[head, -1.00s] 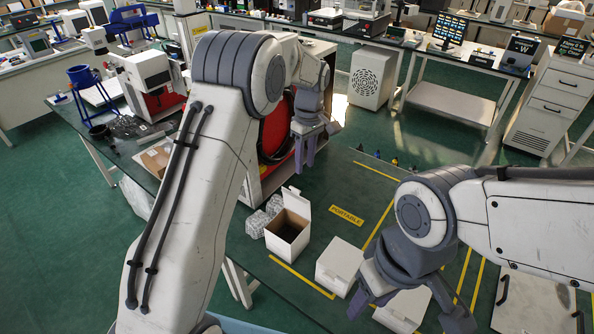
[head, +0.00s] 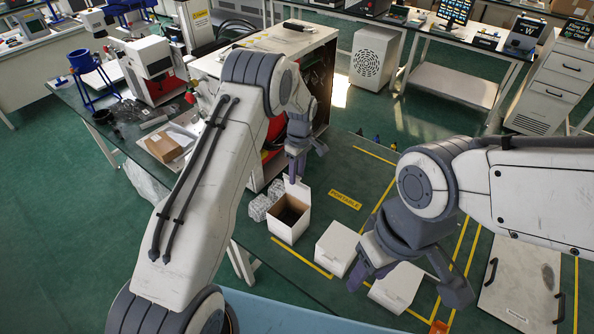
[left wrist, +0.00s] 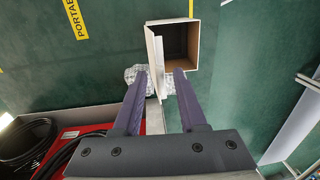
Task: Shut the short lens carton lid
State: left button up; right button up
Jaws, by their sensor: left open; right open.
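The open white carton (head: 287,228) stands upright on the green table, its dark inside showing. Its lid (head: 297,192) stands up at the far side. In the left wrist view the carton (left wrist: 193,45) is at the top, and the lid (left wrist: 155,65) shows as a narrow white panel. My left gripper (head: 297,176) is open, just above the lid in the head view. In the left wrist view its fingertips (left wrist: 160,72) lie on either side of the lid's lower part; I cannot tell whether they touch it. My right gripper (head: 408,287) is open and empty over the closed cartons.
Two closed white cartons (head: 337,249) (head: 399,287) stand to the right of the open one. Clear wrapped packs (head: 261,207) lie beside its left side. A large open machine housing (head: 318,60) stands behind my left arm. Yellow tape marks the green table (head: 350,182).

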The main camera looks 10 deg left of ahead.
pick_arm(q)
grip_shut()
dwell(1.4)
